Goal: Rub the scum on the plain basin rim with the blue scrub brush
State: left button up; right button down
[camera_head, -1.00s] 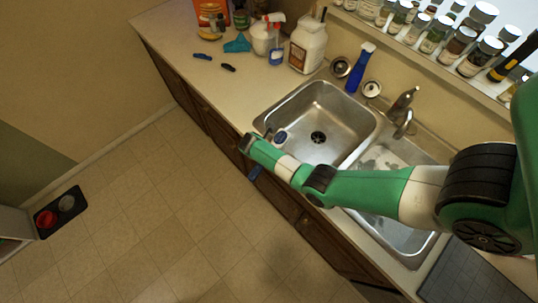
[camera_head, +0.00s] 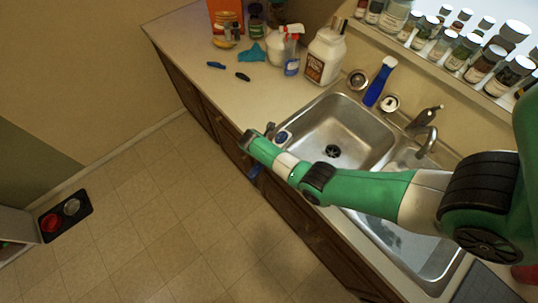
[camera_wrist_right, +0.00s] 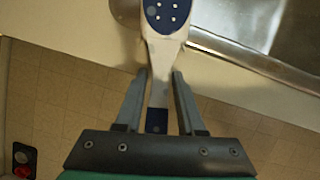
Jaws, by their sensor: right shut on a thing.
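The blue scrub brush (camera_wrist_right: 167,14) is in my right gripper (camera_wrist_right: 158,82). Its pale handle lies between the two fingers, and its blue head with white dots points away from the gripper. In the head view the brush head (camera_head: 283,137) shows at the front-left corner of the plain basin (camera_head: 345,122), over or beside the rim; contact cannot be told. My right gripper (camera_head: 258,135) is just left of that corner, near the counter's front edge. The basin's steel rim (camera_wrist_right: 245,58) also shows in the wrist view. I cannot make out the scum. My left gripper is out of view.
A white bottle (camera_head: 325,55), a spray bottle (camera_head: 291,48) and a teal cloth (camera_head: 253,53) stand or lie on the counter behind. A blue bottle (camera_head: 379,82) is behind the basin by the faucet (camera_head: 428,137). Jars (camera_head: 462,52) line the sill.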

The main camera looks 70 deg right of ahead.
jog(key=r+p, duration=0.1)
jog(key=r, duration=0.1)
jog(key=r+p, duration=0.1)
jog(key=r, duration=0.1)
jog(key=shift+s+a+r, duration=0.15)
jog(key=shift+s+r, duration=0.05)
jog(key=shift+r, duration=0.05)
notch_tip(320, 180, up, 4)
jog(key=p, duration=0.4)
jog(key=shift+r+p, duration=0.15)
jog(key=shift+p, duration=0.2)
